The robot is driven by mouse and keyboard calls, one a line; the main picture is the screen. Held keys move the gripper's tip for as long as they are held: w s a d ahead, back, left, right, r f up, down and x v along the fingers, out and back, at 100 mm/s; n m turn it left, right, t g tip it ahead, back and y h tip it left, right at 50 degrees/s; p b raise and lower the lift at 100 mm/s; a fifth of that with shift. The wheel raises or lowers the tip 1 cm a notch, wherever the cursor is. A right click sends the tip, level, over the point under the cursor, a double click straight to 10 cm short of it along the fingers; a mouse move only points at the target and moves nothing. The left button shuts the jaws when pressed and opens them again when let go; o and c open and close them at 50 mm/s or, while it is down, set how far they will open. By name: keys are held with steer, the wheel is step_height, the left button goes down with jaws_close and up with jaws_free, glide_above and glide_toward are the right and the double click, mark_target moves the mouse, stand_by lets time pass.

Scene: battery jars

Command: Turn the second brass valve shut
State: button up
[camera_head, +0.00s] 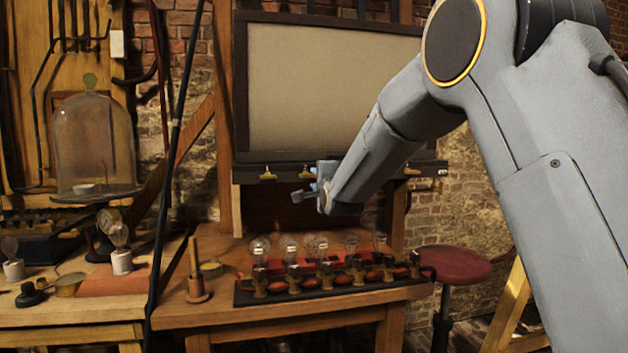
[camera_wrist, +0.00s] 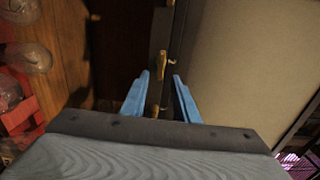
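Brass valves sit along the dark rail under the large framed panel. In the head view the leftmost valve (camera_head: 267,175) and one at the right (camera_head: 412,171) show. A second one from the left (camera_head: 306,173) is beside my gripper (camera_head: 304,185), and my arm hides part of the rail. In the wrist view my gripper (camera_wrist: 161,88) has its two blue fingers apart. One brass valve (camera_wrist: 160,66) stands just beyond the fingertips, and a brass bit (camera_wrist: 155,111) shows between the fingers. I see nothing clamped; contact cannot be told.
Glass bulbs (camera_head: 288,247) stand in a row on the bench below, behind jars with brass caps (camera_head: 294,279). A wooden peg (camera_head: 195,275) stands left of them. A glass dome (camera_head: 93,143) is further left. A red stool (camera_head: 455,264) is at the right.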

steer(key=v, duration=0.3)
steer(key=shift+s+d, duration=0.1)
steer(key=shift+s, duration=0.1)
steer(key=shift+f, duration=0.1)
steer(key=s+d+f+n+g+h+p, duration=0.25)
steer(key=s+d+f+n+g, duration=0.2)
steer(key=s+d+f, duration=0.55)
steer(key=s+d+f+n+g+h+p, duration=0.25)
steer(key=s+d+f+n+g, duration=0.3)
steer(key=s, duration=0.65)
steer(key=s+d+f+n+g+p, duration=0.1)
steer(key=s+d+f+g, duration=0.1)
steer(key=s, duration=0.7)
steer(key=s+d+f+n+g+p, duration=0.1)
steer(key=s+d+f+n+g, duration=0.1)
steer(key=s, duration=0.7)
steer(key=s+d+f+n+g+p, duration=0.2)
steer(key=s+d+g, duration=0.1)
steer(key=s, duration=0.6)
steer(key=shift+s+d+f, duration=0.2)
steer(key=shift+d+f, duration=0.2)
